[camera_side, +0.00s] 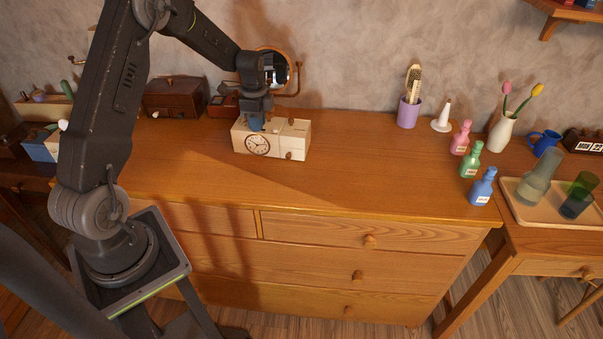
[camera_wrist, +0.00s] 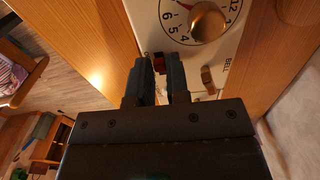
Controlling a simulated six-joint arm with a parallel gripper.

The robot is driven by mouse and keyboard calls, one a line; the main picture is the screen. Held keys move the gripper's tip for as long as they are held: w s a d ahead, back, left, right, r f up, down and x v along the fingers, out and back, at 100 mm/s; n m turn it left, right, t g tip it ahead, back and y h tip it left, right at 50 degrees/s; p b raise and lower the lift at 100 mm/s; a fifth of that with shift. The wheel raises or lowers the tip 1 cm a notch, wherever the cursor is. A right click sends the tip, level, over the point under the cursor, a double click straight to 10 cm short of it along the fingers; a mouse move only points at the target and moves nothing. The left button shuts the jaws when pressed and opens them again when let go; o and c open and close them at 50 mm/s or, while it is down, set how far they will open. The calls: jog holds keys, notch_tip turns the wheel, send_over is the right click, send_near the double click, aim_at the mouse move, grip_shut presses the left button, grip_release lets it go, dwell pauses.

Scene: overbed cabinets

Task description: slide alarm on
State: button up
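The alarm clock is a cream box (camera_side: 242,142) on the dresser top, with a round dial (camera_side: 257,145) on its front. The wrist view shows part of its panel (camera_wrist: 232,45), with the dial, a large round brown knob (camera_wrist: 209,22) and a smaller brown knob (camera_wrist: 207,80) beside the word BELL. A small red slider (camera_wrist: 159,64) shows between my fingertips. My gripper (camera_wrist: 158,72) is at the clock; in the side view it (camera_side: 257,122) is over the top of the box. Its fingers are a little apart around the slider. I cannot tell whether they touch it.
The dresser top (camera_side: 350,165) is clear right of the clock. A brown box (camera_side: 175,97) and a round mirror (camera_side: 274,66) stand behind. A brush cup (camera_side: 408,112), a white cone (camera_side: 442,117) and several bottles (camera_side: 470,160) stand at the right.

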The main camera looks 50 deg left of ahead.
jog(key=shift+c, duration=1)
jog(key=shift+w+d, duration=0.4)
jog(key=shift+d, duration=0.05)
jog(key=o, duration=0.4)
jog(key=shift+r, duration=3.05)
